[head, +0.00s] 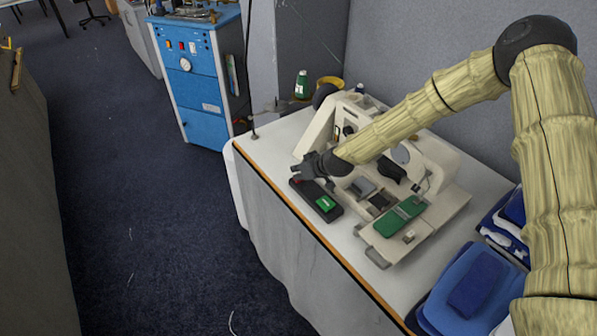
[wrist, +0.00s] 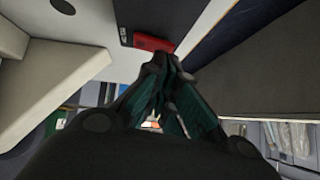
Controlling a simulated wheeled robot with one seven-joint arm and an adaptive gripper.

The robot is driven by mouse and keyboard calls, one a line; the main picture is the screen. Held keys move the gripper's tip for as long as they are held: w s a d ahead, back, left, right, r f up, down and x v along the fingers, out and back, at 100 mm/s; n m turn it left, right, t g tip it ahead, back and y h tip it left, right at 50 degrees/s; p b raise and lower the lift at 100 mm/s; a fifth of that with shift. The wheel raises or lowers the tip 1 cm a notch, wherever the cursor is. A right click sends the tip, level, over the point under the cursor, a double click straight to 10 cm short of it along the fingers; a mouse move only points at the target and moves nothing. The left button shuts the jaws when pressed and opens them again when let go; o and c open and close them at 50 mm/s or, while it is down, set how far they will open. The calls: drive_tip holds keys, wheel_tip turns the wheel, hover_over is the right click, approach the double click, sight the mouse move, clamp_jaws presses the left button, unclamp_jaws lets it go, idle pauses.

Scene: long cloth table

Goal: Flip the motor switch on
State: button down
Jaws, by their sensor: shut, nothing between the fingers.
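The switch box is a flat black box (head: 335,213) on the white table, beside a cream machine (head: 445,165). It bears a green part (head: 326,203) towards its near end and a small red part (head: 297,181) at its far end. In the wrist view the black box (wrist: 141,12) shows a red part (wrist: 153,43) and small white lettering. My gripper (head: 308,170) is shut and empty, over the red end of the box. In the wrist view its fingertips (wrist: 162,62) lie just below the red part. I cannot tell whether they touch it. The switch's position is unclear.
The cream machine's arched body stands right behind my gripper. A green plate (head: 399,217) lies on its bed. Blue trays (head: 465,296) sit at the table's near right. A blue cabinet (head: 187,83) stands beyond the table. The floor left of the table is open.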

drive_tip(key=shift+a+f, duration=0.1)
drive_tip(key=shift+a+f, duration=0.1)
drive_tip(key=shift+f, duration=0.05)
idle(0.3)
drive_tip(key=shift+w+d+b, duration=0.1)
drive_tip(key=shift+d+b, duration=0.15)
drive_tip(key=shift+b, duration=0.05)
drive_tip(key=shift+w+d, duration=0.3)
drive_tip(key=shift+d, duration=0.15)
drive_tip(key=shift+r, duration=0.2)
drive_tip(key=r, duration=0.2)
drive_tip(key=r+p, duration=0.1)
drive_tip(key=r, duration=0.1)
drive_tip(key=shift+s+a+r, duration=0.1)
drive_tip(key=shift+a, duration=0.1)
drive_tip(key=shift+s+d+r, duration=0.1)
drive_tip(key=shift+s+d, duration=0.05)
drive_tip(key=shift+s, duration=0.15)
drive_tip(key=s+a+b+v, duration=0.1)
drive_tip(key=b+v, duration=0.2)
drive_tip(key=v, duration=0.6)
drive_tip(key=shift+a+r, duration=0.1)
drive_tip(key=shift+a, duration=0.05)
